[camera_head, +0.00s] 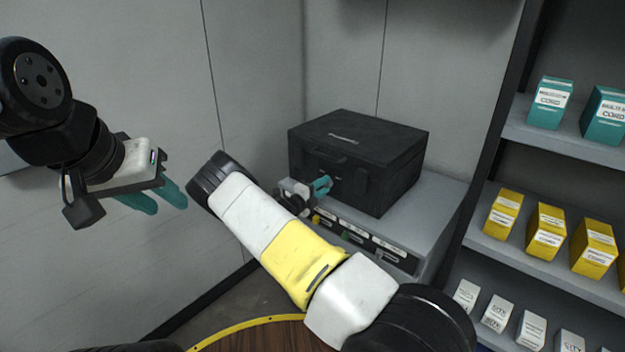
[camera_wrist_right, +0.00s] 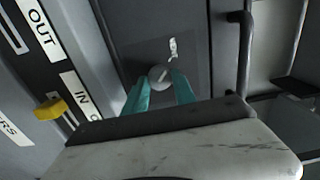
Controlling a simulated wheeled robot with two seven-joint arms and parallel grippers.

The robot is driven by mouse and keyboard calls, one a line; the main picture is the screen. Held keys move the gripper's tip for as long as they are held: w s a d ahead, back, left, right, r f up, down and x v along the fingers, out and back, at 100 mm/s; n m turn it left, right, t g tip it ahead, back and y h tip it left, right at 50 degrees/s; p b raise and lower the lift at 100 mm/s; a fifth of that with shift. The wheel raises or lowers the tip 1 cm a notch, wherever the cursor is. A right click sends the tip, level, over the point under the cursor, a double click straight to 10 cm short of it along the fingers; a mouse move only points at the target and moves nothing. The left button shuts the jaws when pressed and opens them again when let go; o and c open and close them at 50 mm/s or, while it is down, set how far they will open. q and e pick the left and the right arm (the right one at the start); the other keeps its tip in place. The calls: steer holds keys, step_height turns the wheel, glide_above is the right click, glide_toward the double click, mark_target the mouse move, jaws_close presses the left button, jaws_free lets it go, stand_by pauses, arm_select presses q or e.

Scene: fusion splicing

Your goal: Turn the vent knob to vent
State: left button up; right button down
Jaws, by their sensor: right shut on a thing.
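The vent knob (camera_wrist_right: 158,76) is a small round grey knob with a light mark on it, on the dark front face of the black case (camera_head: 359,150). In the right wrist view the two teal fingers of my right gripper (camera_wrist_right: 159,88) stand on either side of the knob and are closed on it. In the head view my right gripper (camera_head: 322,186) is at the front of the case, and the knob cannot be made out there. My left gripper (camera_head: 155,197) is raised at the left, empty, with its teal fingers apart.
The case stands on a grey bench (camera_head: 432,215) with labelled, coloured levers along its front; a yellow lever (camera_wrist_right: 50,108) shows near the IN label. A shelf unit (camera_head: 555,200) with teal, yellow and white boxes is at the right. A round wooden top (camera_head: 260,336) is in front.

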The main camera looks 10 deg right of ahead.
steer(key=shift+f, duration=0.1)
stand_by(0.3)
steer(key=c, duration=1)
jaws_free()
